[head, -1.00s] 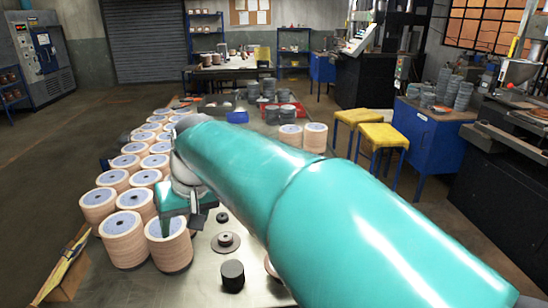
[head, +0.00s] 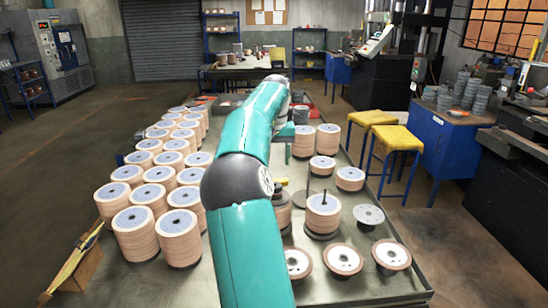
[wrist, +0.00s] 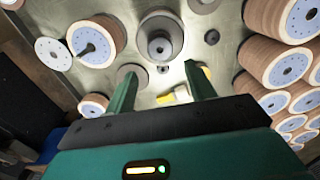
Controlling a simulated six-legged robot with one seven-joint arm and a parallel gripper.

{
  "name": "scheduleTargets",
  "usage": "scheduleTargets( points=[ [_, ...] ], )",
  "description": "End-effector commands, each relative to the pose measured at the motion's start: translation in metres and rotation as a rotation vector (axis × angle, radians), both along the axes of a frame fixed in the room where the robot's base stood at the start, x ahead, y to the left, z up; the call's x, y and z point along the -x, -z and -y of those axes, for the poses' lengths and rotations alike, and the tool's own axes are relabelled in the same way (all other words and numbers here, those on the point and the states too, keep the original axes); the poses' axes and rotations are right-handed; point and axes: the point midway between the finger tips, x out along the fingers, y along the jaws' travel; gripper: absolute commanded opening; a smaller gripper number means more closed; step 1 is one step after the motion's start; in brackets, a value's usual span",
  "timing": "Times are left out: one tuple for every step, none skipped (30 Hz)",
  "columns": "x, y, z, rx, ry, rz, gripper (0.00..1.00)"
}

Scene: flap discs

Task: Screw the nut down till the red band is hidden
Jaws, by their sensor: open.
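My gripper (wrist: 160,72) is open and empty in the wrist view, its two green fingers apart. Just past the fingertips stands a grey round piece with a central post (wrist: 160,46). A small ring (wrist: 163,69) lies between the fingertips and a small dark piece (wrist: 212,37) lies to the right; I cannot tell whether either is the nut. A disc stack with a dark threaded-looking post (wrist: 95,42) stands at upper left; it also shows in the head view (head: 323,212). No red band can be made out. In the head view my arm hides part of the table.
Several tall disc stacks (head: 170,240) fill the table's left side. Loose flap discs (head: 343,260) lie at the front right, with a grey plate (head: 368,216) behind them. A yellow piece (wrist: 172,96) lies near the fingers. Yellow stools (head: 398,138) stand right of the table.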

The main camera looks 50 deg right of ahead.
Motion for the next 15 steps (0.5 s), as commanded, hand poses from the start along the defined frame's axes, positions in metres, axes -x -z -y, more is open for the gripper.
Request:
scheduleTargets(
  points=[
    [0.0, 0.001, 0.001, 0.001, 0.0, -0.002, 0.55],
    [0.0, 0.002, 0.001, 0.0, 0.0, -0.003, 0.55],
    [-0.001, 0.003, 0.0, 0.0, -0.001, -0.003, 0.55],
    [-0.001, 0.005, 0.0, 0.0, -0.001, -0.003, 0.55],
    [-0.001, 0.006, 0.0, -0.002, -0.002, -0.003, 0.55],
    [-0.001, 0.009, 0.0, -0.002, -0.002, -0.003, 0.55],
    [-0.001, 0.011, -0.001, -0.002, -0.003, -0.003, 0.55],
    [-0.002, 0.013, -0.001, 0.0, -0.004, -0.003, 0.55],
    [-0.002, 0.015, -0.001, 0.0, -0.004, -0.003, 0.55],
    [-0.002, 0.018, -0.001, 0.0, -0.003, -0.003, 0.55],
    [-0.001, 0.02, -0.001, -0.002, -0.003, -0.003, 0.55],
    [-0.001, 0.023, -0.001, -0.001, -0.003, -0.002, 0.55],
    [-0.001, 0.025, -0.001, -0.001, -0.003, -0.002, 0.55],
    [-0.002, 0.027, -0.001, 0.0, -0.003, -0.001, 0.55],
    [-0.002, 0.03, -0.001, -0.001, -0.003, -0.002, 0.55]
  ],
)
